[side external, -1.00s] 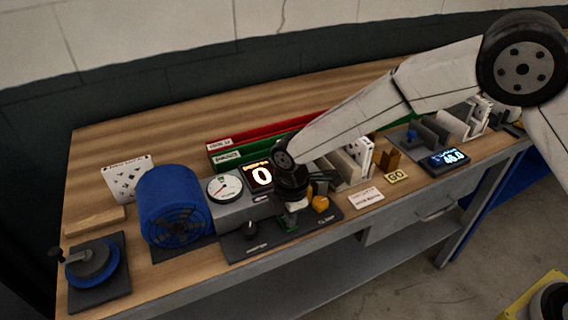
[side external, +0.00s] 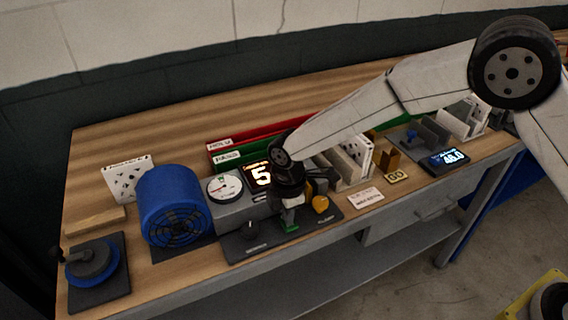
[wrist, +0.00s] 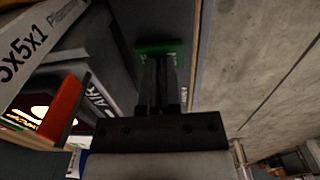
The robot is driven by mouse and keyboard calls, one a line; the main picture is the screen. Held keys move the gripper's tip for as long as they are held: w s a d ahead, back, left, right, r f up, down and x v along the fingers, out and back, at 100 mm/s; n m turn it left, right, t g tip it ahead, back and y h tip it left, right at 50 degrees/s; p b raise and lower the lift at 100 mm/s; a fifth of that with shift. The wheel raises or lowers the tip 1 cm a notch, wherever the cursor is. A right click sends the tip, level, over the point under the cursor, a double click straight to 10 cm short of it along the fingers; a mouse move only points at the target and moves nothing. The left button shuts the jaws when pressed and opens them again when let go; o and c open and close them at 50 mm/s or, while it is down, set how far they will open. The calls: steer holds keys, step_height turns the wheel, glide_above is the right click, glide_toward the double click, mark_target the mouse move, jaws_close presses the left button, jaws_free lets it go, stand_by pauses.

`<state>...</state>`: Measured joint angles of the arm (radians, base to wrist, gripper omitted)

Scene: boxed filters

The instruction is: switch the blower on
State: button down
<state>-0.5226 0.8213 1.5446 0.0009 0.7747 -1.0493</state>
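The blower is a blue drum with a dark grille (side external: 176,205) at the left of the bench.
A round gauge (side external: 225,187) stands beside the display. A yellow-orange knob (side external: 320,204) is close to the right of my gripper. Red (side external: 240,142) and green (side external: 228,156) trays lie behind. White filters (side external: 360,156) stand in a rack to the right.

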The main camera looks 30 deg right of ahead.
steer(key=shift+w+r, duration=0.1)
steer(key=shift+r, duration=0.05)
stand_by(0.3)
step_height(320, 180, up, 14)
stand_by(0.7)
steer(key=shift+d, duration=0.1)
